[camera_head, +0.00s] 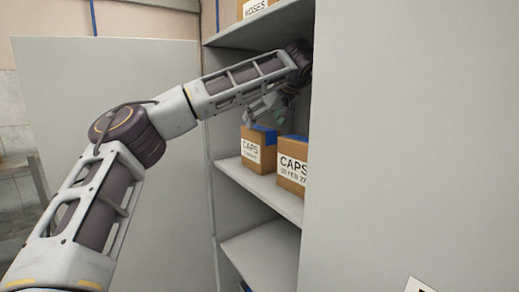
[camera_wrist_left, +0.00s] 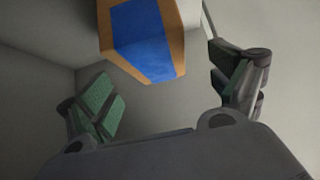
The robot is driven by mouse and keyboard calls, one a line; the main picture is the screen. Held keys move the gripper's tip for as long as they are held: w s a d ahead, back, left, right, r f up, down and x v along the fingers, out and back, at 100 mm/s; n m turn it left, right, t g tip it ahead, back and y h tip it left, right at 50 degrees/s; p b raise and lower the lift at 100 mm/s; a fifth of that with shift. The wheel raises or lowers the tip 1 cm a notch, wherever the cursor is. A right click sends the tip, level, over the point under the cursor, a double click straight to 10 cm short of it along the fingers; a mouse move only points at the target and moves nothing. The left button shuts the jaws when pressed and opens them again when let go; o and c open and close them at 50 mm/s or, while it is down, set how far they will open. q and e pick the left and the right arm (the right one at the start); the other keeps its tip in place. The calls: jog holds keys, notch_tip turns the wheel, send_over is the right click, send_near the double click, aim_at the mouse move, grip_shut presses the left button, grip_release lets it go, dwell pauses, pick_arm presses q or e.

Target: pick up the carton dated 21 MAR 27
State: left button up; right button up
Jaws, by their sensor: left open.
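Two brown cartons labelled CAPS stand on the middle shelf of the cabinet. The left carton (camera_head: 251,153) has a date line too small to read. The right carton (camera_head: 290,172) reads CAPS and what looks like 03 FEB 27. My left gripper (camera_head: 269,106) is inside the cabinet, above the cartons and close over the left one. It is open and empty. In the left wrist view, the left gripper (camera_wrist_left: 168,88) has its green-padded fingers spread, with a blue-topped carton (camera_wrist_left: 146,42) beyond them near the top edge. I cannot tell which carton that is. My right gripper is out of view.
The cabinet's middle shelf (camera_head: 250,184) has bare room along its front edge. A carton marked HOSES (camera_head: 257,8) is on the shelf above. An open door (camera_head: 110,90) stands left and a broad grey panel (camera_head: 415,140) closes off the right.

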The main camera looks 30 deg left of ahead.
aim_at(261, 128)
pick_arm(q)
jog(key=shift+f, duration=0.15)
jog(key=shift+p+x, duration=0.4)
jog(key=shift+x, duration=1.05)
jog(key=shift+w+x, duration=0.25)
jog(key=shift+x, duration=0.85)
jog(key=shift+d, duration=0.15)
jog(key=c, duration=1.7)
jog(key=shift+c, duration=0.2)
